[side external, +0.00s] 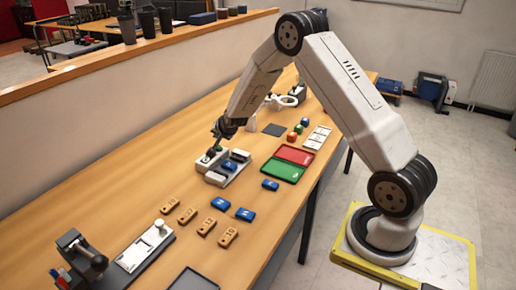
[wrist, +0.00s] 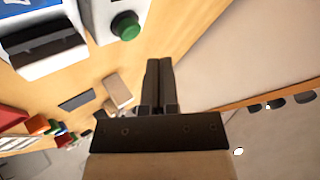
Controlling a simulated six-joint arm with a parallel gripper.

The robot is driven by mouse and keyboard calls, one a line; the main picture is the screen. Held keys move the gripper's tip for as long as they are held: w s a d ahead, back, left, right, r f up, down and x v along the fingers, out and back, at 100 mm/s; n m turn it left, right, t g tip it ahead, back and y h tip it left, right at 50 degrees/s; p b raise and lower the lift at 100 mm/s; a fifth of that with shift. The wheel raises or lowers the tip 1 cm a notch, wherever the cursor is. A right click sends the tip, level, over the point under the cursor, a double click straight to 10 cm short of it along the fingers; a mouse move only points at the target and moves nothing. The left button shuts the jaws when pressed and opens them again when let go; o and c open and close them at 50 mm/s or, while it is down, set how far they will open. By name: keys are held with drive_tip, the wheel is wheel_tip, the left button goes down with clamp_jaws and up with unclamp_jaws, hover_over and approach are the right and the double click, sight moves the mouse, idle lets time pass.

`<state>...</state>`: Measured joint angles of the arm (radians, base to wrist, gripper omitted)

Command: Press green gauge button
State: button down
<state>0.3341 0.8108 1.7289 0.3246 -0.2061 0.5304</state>
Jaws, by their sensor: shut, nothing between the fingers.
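The green button (wrist: 126,28) is a round cap in a dark ring on a light grey housing (wrist: 101,27) in the wrist view. My gripper (wrist: 160,64) points up the picture with its two dark fingers together and nothing between them. Its tips are below and right of the button in that picture, apart from it. In the side view, my gripper (side external: 214,146) is over the left end of the grey gauge unit (side external: 215,178). The button is too small and too covered by my gripper to make out there.
Beside the housing is a dark block (wrist: 42,48). A red tray (side external: 295,154) and a green tray (side external: 283,171) lie to the right. Several wooden blocks (side external: 187,215) and blue blocks (side external: 246,214) lie in front.

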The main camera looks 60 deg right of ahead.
sight(219, 148)
drive_tip(key=shift+r, duration=1.75)
drive_tip(key=s+a+r+n+g+y, duration=0.25)
drive_tip(key=s+a+n, duration=0.45)
drive_tip(key=s+a, duration=0.6)
drive_tip(key=s+a+n+g, duration=0.1)
drive_tip(key=s+a+n, duration=0.2)
drive_tip(key=s, duration=0.4)
drive_tip(key=s+a+n+g+y, duration=0.1)
drive_tip(key=s+a+n+g, duration=0.1)
drive_tip(key=s, duration=0.5)
drive_tip(key=a+n, duration=0.1)
drive_tip(key=a, duration=0.1)
drive_tip(key=shift+s+a+r+n, duration=0.3)
drive_tip(key=shift+n, duration=0.1)
